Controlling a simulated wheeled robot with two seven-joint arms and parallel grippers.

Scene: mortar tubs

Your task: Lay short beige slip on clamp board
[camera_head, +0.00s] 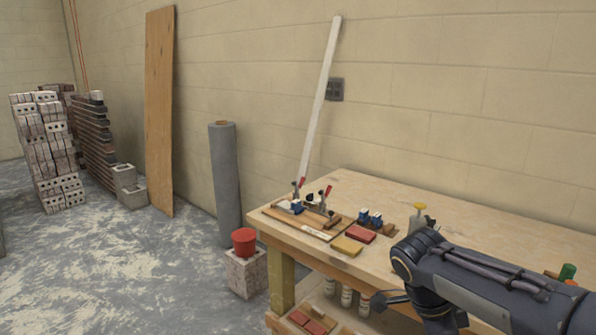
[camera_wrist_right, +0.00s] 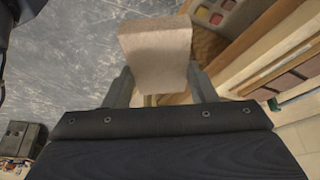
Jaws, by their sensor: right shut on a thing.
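A short beige slip (camera_wrist_right: 155,58) is gripped between the two fingers of my right gripper (camera_wrist_right: 160,88) in the right wrist view, its broad face toward the camera. In the head view my right arm hangs by the bench's front edge, and the slip cannot be made out there. The clamp board (camera_head: 283,217) lies on the left end of the bench, with red-handled clamps (camera_head: 325,194) on it. My right gripper is apart from the board, to its right and lower. My left gripper is not in view.
The wooden bench (camera_head: 440,208) also holds a yellow block (camera_head: 346,245), a red block (camera_head: 361,235) and blue-topped items (camera_head: 370,217). A red bucket (camera_head: 244,241) stands on a block left of the bench. A lower shelf (camera_head: 345,318) holds red bricks.

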